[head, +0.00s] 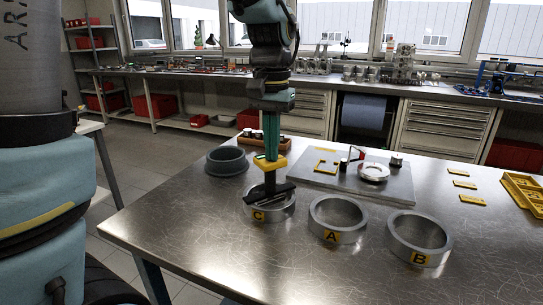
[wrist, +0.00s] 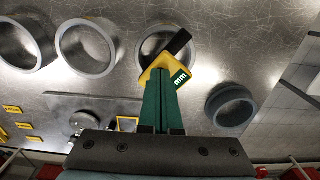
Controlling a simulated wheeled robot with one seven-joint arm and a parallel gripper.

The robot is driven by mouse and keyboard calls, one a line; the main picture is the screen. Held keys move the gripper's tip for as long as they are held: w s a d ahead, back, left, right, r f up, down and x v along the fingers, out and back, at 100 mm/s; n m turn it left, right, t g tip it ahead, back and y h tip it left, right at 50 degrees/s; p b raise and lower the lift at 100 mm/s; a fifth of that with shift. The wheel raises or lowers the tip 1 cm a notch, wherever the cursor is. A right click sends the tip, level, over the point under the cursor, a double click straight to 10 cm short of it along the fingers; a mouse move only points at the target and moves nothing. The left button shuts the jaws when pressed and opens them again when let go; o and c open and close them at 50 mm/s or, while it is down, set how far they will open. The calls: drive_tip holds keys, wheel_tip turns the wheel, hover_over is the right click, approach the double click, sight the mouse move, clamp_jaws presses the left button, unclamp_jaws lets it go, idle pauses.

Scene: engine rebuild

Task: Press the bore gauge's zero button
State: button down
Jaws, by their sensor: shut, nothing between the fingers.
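The bore gauge, with a yellow body (head: 268,164) and a dark lower part, stands at ring C (head: 262,211) on the metal table. In the wrist view its yellow body (wrist: 155,69) carries a green display reading "mm", and a black bar extends past it over the ring. My gripper (head: 271,155) points straight down, its green fingers shut together at the top of the gauge body. The fingertips also show in the wrist view (wrist: 164,76), overlapping the gauge; whether they touch it I cannot tell. The zero button cannot be made out.
Ring A (head: 338,218) and ring B (head: 418,238) stand to the right, with a dark ring (head: 227,161) behind left. A grey plate (head: 390,187) with a white round part lies behind. Yellow pieces and a yellow tray (head: 523,192) are far right. The table's front is clear.

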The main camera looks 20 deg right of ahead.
drive_tip(key=shift+r+p, duration=2.8)
drive_tip(key=shift+r, duration=0.1)
drive_tip(key=shift+a+f, duration=0.1)
drive_tip(key=a+f+n, duration=0.3)
drive_tip(key=a+f, duration=0.2)
drive_tip(key=a, duration=0.7)
drive_tip(key=w+a+f+n+t, duration=0.1)
drive_tip(key=a+f+n, duration=0.3)
drive_tip(key=a, duration=0.9)
wheel_tip(320, 180, down, 2)
drive_tip(key=shift+f+t, duration=0.25)
drive_tip(key=shift+t, duration=0.05)
drive_tip(key=c, duration=1.6)
unclamp_jaws()
drive_tip(key=shift+w+a, duration=0.1)
drive_tip(key=shift+w, duration=0.05)
